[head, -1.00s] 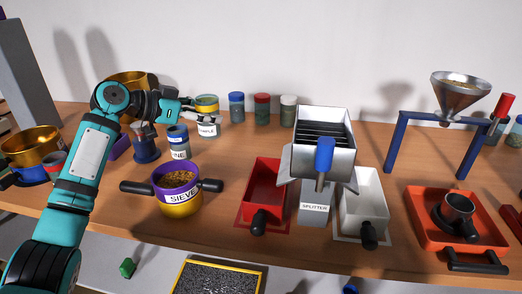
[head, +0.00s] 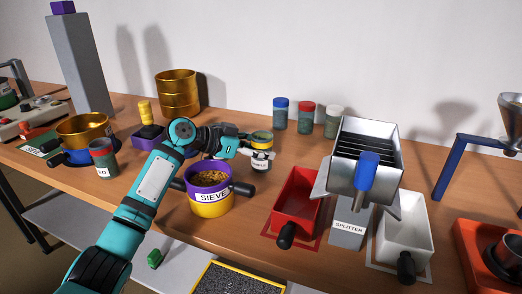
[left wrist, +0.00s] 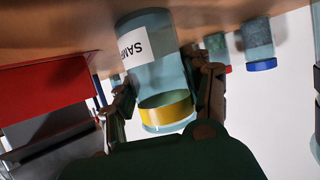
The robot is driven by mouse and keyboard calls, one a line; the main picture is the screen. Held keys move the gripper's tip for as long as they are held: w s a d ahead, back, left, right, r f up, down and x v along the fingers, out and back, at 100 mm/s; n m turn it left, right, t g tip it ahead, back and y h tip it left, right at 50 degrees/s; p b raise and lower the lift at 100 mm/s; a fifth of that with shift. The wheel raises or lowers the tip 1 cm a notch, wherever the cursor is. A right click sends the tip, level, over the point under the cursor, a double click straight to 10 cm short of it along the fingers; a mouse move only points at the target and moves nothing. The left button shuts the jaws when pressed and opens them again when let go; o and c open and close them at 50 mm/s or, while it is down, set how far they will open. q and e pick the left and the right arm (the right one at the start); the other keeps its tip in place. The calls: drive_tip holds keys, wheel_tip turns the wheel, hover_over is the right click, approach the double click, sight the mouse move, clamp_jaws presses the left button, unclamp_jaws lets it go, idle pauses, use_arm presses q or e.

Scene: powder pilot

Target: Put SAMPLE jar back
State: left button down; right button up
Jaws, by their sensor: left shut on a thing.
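The SAMPLE jar (head: 261,161) is a clear jar with a white label and a yellow band at its lid. My left gripper (head: 247,147) comes at it from the left and is shut on it. In the left wrist view the SAMPLE jar (left wrist: 152,62) sits between the two fingers (left wrist: 160,100), with its label to the left. I cannot tell whether its base touches the table. Three jars stand near the wall: a blue-lidded one (head: 280,115), a red-lidded one (head: 306,117) and a pale-lidded one (head: 331,123). My right gripper is not in view.
The purple and yellow SIEVE pan (head: 208,206) stands just in front of my left gripper. The red bin (head: 297,203), splitter (head: 352,212) and white bin (head: 405,226) stand to the right. Gold stacked sieves (head: 177,95) are behind. Table between the SAMPLE jar and the back jars looks clear.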

use_arm(q)
drive_tip(key=c, duration=0.6)
unclamp_jaws()
drive_tip(key=shift+o, duration=0.2)
drive_tip(key=shift+a+r, duration=0.15)
drive_tip(key=shift+r, duration=0.05)
drive_tip(key=v, duration=0.2)
drive_tip(key=shift+s+a+r, duration=0.15)
drive_tip(key=shift+s+a, duration=0.05)
drive_tip(key=shift+a, duration=0.1)
drive_tip(key=p+v, duration=0.1)
drive_tip(key=v, duration=0.8)
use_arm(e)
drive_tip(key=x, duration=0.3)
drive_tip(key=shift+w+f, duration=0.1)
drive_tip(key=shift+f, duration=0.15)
use_arm(q)
drive_tip(key=shift+s, duration=0.1)
